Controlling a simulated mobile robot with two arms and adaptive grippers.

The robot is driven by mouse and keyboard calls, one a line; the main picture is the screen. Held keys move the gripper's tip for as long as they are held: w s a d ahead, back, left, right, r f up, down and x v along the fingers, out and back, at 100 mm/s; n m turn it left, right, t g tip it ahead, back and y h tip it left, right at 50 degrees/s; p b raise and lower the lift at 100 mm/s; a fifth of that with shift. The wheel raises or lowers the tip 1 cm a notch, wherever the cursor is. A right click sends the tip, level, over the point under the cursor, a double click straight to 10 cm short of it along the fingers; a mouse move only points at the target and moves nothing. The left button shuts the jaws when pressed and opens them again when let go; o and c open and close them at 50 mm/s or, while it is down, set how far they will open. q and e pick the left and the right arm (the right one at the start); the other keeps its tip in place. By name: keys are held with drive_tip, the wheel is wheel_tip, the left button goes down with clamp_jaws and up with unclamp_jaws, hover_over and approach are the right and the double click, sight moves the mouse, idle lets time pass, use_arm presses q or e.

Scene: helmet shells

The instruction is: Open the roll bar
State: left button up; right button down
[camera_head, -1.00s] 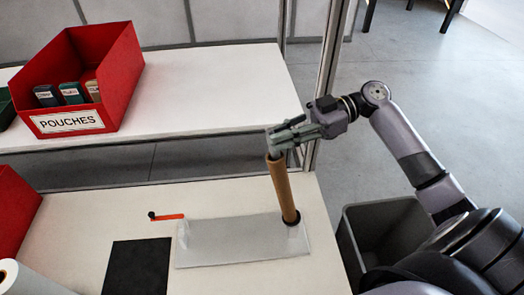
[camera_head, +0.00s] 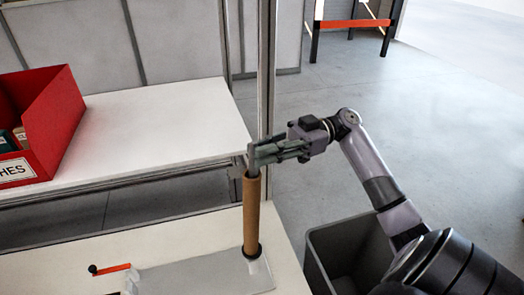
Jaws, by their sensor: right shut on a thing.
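A brown tube (camera_head: 251,215) stands nearly upright on the front table, its foot in a dark ring on a pale, see-through plate (camera_head: 205,277). It looks like the roll bar. My right gripper (camera_head: 257,156) comes in from the right and is shut on the grey top end of this bar. The fingers partly hide that end, so I cannot tell how the bar is fastened there. A small orange-red piece with a black knob (camera_head: 112,269) lies left of the plate. My left gripper is not in view.
A white shelf (camera_head: 150,130) behind carries a red box (camera_head: 62,125) with pouches in it, at the left. A metal post (camera_head: 266,90) stands just behind my right gripper. A grey bin (camera_head: 345,250) sits right of the table.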

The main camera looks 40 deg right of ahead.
drive_tip(key=c, duration=1.8)
unclamp_jaws()
drive_tip(key=d, duration=0.4)
drive_tip(key=s+d, duration=0.1)
drive_tip(key=d, duration=0.2)
drive_tip(key=s+d, duration=0.1)
drive_tip(key=d, duration=0.3)
drive_tip(key=shift+s+d+f, duration=0.2)
drive_tip(key=shift+d+f, duration=0.05)
drive_tip(key=shift+d, duration=0.1)
